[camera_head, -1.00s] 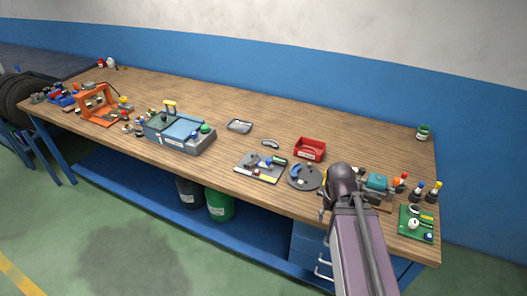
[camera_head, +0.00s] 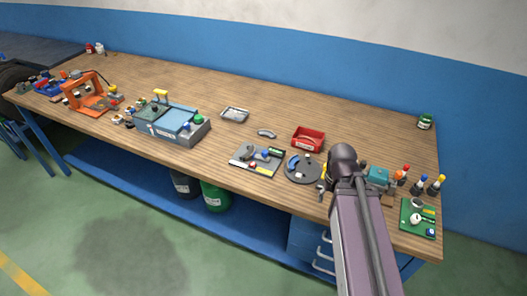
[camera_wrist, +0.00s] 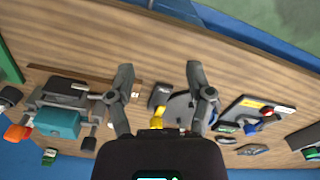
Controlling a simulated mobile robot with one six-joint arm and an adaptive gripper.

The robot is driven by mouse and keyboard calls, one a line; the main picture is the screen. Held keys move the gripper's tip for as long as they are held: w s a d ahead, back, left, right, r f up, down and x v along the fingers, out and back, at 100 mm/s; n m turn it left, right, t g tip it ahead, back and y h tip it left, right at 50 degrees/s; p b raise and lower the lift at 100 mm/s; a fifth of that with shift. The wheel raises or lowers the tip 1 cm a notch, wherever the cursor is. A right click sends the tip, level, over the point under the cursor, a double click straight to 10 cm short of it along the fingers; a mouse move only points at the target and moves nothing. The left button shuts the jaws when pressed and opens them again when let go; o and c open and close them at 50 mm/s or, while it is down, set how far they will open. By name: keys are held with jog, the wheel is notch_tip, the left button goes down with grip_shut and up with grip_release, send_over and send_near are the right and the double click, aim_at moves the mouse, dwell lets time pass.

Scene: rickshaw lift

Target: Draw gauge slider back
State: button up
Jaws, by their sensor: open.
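My gripper (camera_wrist: 160,85) is open and empty in the wrist view, its two dark fingers spread over the bench. A small dark grey piece (camera_wrist: 160,96) with a yellow part (camera_wrist: 157,121) shows between and beyond the fingers. A round grey disc (camera_wrist: 178,108) lies partly behind the right finger. In the head view the disc (camera_head: 302,174) lies just left of my arm, which hides the fingers. I cannot tell which small part is the gauge slider.
A teal device (camera_head: 377,176) and several coloured bottles stand right of my arm. A green board (camera_head: 418,229) lies at the right corner. A red tray (camera_head: 308,140) stands behind the disc. A blue-grey box (camera_head: 172,123) stands further left.

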jog(key=w+a+r+p, duration=0.2)
jog(key=w+a, duration=0.3)
jog(key=w, duration=0.3)
jog(key=w+a+r+p, duration=0.3)
jog(key=w+a, duration=0.2)
jog(key=w, duration=0.2)
notch_tip(320, 180, up, 3)
jog(key=m+p, duration=0.1)
jog(key=p, duration=0.2)
send_over(265, 152)
jog(key=shift+w+r, duration=0.1)
jog(key=shift+r, duration=0.05)
notch_tip(265, 152, down, 14)
jog(key=b, duration=1.3)
jog(key=shift+r+b, duration=0.1)
jog(key=shift+b, duration=0.2)
grip_shut()
